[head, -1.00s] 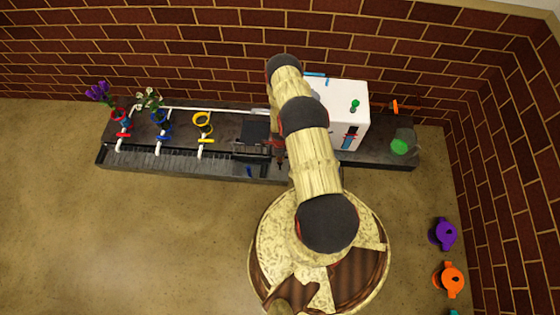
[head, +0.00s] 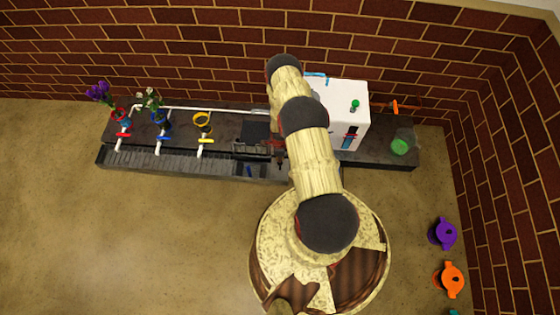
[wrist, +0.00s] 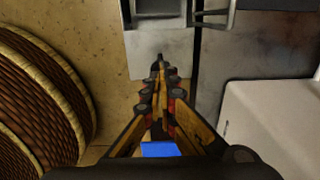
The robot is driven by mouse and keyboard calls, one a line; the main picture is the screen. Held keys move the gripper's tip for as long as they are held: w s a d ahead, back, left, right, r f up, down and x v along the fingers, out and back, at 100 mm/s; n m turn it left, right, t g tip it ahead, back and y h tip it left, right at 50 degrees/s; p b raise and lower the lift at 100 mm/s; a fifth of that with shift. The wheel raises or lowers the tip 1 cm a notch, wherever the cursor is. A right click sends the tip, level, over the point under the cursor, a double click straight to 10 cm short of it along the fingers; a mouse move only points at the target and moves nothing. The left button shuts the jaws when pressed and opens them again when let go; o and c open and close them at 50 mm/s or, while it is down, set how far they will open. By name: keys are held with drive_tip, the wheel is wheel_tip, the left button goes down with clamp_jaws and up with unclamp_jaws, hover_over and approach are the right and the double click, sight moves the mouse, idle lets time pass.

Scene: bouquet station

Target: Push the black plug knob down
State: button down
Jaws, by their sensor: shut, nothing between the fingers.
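My gripper (wrist: 160,68) is shut and empty in the wrist view, its dark fingertips together over a light grey surface (wrist: 180,55). In the head view my gripper is mostly hidden beside my arm, near the dark sink (head: 254,131) in the middle of the bench. I cannot make out the black plug knob clearly in either view. It may be hidden by my fingers or blend into the dark parts. I cannot tell whether my fingertips touch anything.
A white box (head: 345,95) with a green knob stands right of my arm on the dark bench. Flower stems (head: 148,98), coloured rings and white taps line the left. A green round thing (head: 400,146) sits at the right end. Purple (head: 443,234) and orange (head: 452,279) pots are on the right.

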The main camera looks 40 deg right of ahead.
drive_tip(key=shift+f, duration=0.15)
drive_tip(key=shift+f, duration=2.3)
wheel_tip(320, 180, up, 9)
drive_tip(key=p, duration=0.5)
